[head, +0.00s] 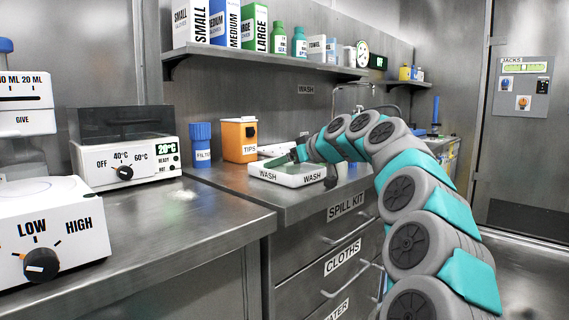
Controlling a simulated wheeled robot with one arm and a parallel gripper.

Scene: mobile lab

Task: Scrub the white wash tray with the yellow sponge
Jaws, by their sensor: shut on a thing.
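The white wash tray (287,179), marked WASH on its sides, sits on the steel counter at the middle of the head view. My arm arches in from the right, and my gripper (299,154) is low over the tray's back part. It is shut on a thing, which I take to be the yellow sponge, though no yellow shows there. A dark green patch shows beside the gripper at the tray's left; I cannot tell what it is. Contact with the tray floor cannot be made out.
An orange TIPS box (239,139) and a blue FILTER container (202,145) stand behind the tray to the left. A shelf (270,63) with boxes and bottles hangs above. A heater with a dial (125,166) stands at left. The front left counter is mostly clear.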

